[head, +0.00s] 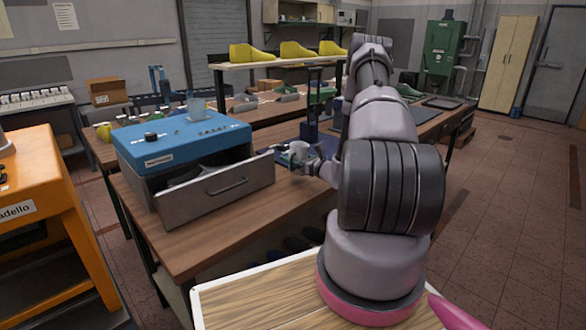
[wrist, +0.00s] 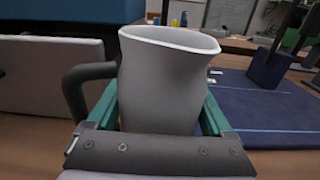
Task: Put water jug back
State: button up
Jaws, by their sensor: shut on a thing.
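The water jug is a light grey vessel with a pale rim and a dark handle on its left; in the wrist view the jug (wrist: 165,85) stands upright between the green fingers. My gripper (wrist: 160,115) is shut on its body. In the head view my gripper (head: 303,158) is over the wooden table, just right of the open drawer's front; the jug is small and partly hidden there. The jug's base is hidden behind the gripper, so I cannot tell whether it touches the table.
A blue-topped machine (head: 180,139) stands left with its grey drawer (head: 222,188) pulled open. A translucent container (head: 197,110) is on top. A dark blue mat (wrist: 265,105) and a blue stand (wrist: 270,68) lie right of the jug. An orange machine (head: 45,205) is at far left.

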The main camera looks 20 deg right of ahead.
jog(key=shift+f, duration=2.05)
jog(key=shift+f, duration=0.1)
jog(key=o, duration=1.4)
jog(key=shift+s+d, duration=0.1)
jog(key=shift+s, duration=0.05)
jog(key=v, duration=1.1)
jog(key=shift+s, duration=0.35)
jog(key=shift+d, duration=0.1)
